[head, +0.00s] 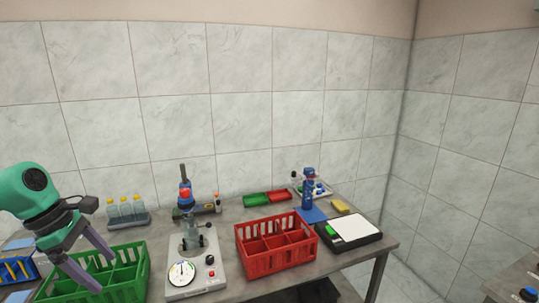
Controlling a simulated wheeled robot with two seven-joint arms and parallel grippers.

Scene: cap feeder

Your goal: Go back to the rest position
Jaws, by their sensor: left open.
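My left gripper (103,273) reaches in from the left on a green and dark arm. Its two purple-grey fingers are spread apart, with nothing seen between them. They are over or partly inside the green divided crate (138,285) at the lower left; I cannot tell whether they touch it. To the right of the crate stands the cap feeder (212,284), a light base with a dial, knobs and an upright column. My right gripper is not in view.
A red divided crate (270,263) stands right of the feeder, with a black-and-white pad (352,231) beyond it. A rack of bottles (126,213) stands at the back left. Small red and green trays (257,200) and a blue stand (309,190) are along the back.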

